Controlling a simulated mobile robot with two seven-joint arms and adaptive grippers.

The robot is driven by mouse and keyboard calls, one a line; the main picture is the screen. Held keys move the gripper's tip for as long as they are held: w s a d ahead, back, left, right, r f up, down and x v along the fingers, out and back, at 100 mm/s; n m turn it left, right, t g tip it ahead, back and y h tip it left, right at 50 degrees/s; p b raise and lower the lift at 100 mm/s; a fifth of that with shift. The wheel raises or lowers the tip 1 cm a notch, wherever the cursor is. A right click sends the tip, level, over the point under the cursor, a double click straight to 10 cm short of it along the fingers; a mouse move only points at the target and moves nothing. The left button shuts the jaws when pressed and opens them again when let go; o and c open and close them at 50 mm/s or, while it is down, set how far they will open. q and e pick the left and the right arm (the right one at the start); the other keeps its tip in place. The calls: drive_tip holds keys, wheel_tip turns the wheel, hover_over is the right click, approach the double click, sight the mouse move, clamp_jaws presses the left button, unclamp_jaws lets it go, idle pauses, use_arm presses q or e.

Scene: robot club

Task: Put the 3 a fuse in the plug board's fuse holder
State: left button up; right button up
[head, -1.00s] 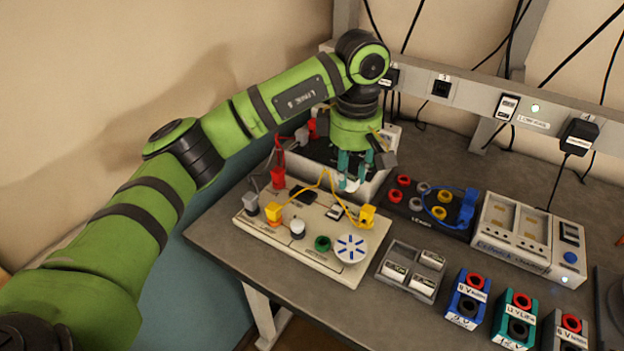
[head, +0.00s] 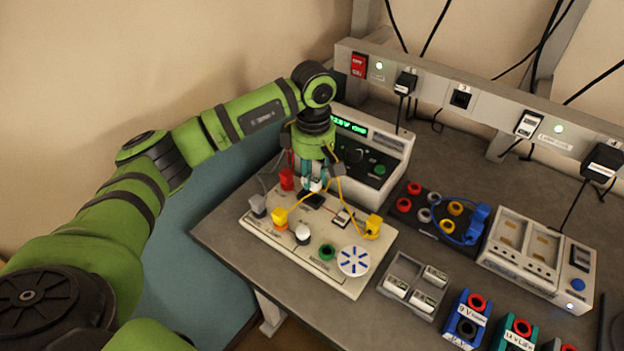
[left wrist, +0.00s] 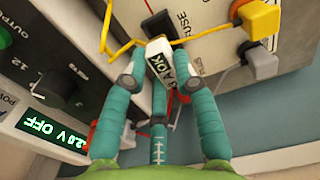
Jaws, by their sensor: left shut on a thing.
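My left gripper (head: 314,184) is shut on a white fuse (left wrist: 161,66), which has dark label letters that look like "A OK"; its rating is not clearly legible. In the head view the gripper is low over the back of the board, above the holder (head: 311,201). Whether the fuse touches the holder cannot be told. My right gripper is not in view.
A yellow lead (head: 345,205) loops across the board close to the gripper. A power supply (head: 375,150) reading OFF stands behind. A grey tray (head: 403,267) with white fuses and an empty slot sits to the right. A black socket block (head: 410,220) is behind it.

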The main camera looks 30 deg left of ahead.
sight(312, 186)
use_arm(q)
drive_tip(key=shift+a+f, duration=0.1)
drive_tip(key=shift+f, duration=0.15)
wheel_tip(312, 186, down, 3)
drive_tip(key=shift+f+p, duration=0.1)
drive_tip(key=shift+p, duration=0.9)
drive_tip(key=shift+f, duration=0.2)
drive_tip(key=shift+f+b, duration=0.25)
drive_tip(key=shift+b, duration=0.1)
drive_tip(key=o, duration=0.9)
drive_tip(key=shift+r, duration=0.1)
drive_tip(key=shift+o, duration=0.2)
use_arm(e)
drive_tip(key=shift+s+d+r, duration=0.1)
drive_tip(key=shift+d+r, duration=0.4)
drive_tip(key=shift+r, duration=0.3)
